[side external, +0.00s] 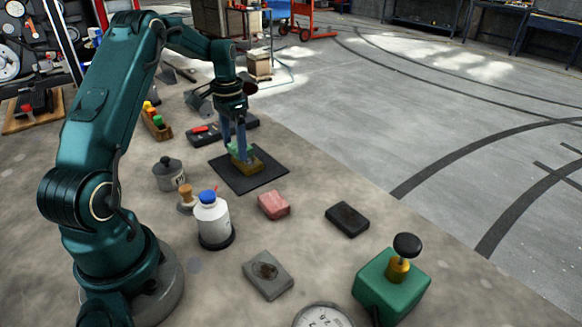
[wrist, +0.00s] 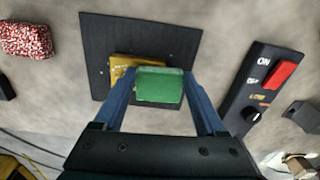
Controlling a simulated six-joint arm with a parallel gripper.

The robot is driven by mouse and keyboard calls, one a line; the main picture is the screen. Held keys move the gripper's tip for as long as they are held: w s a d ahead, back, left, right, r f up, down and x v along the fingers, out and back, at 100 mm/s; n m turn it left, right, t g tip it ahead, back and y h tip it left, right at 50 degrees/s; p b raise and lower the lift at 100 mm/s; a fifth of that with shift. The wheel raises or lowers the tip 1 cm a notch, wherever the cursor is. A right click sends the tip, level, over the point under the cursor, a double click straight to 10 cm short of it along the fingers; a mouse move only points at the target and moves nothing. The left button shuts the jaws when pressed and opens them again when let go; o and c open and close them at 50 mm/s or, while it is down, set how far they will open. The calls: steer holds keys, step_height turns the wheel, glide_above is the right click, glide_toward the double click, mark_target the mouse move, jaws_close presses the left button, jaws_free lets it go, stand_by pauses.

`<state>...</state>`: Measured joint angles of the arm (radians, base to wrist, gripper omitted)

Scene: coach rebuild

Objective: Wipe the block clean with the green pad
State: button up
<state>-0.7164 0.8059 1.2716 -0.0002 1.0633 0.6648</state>
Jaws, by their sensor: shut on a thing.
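My gripper (wrist: 160,92) points down with its two blue fingers on either side of the green pad (wrist: 160,86), shut on it. The yellow-brown block (wrist: 122,72) lies on a dark square mat (wrist: 185,28). In the side view, the pad (side external: 238,147) sits low over the block (side external: 248,168), on or just above its top; I cannot tell if they touch. The pad hides part of the block in the wrist view. The mat (side external: 270,178) lies flat on the surface. Any dirt on the block's covered part is hidden.
A switch panel (wrist: 262,88) is to the right of the mat in the wrist view. In the side view, a red block (side external: 274,205), a black block (side external: 347,219), a white bottle (side external: 212,222) and a grey pot (side external: 168,174) stand nearer. A green box with a knob (side external: 390,285) is at front right.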

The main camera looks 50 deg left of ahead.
mark_target(250, 169)
steer(key=shift+d, duration=3.2)
steer(key=shift+d+r, duration=0.1)
steer(key=shift+d, duration=0.05)
step_height(250, 169, up, 8)
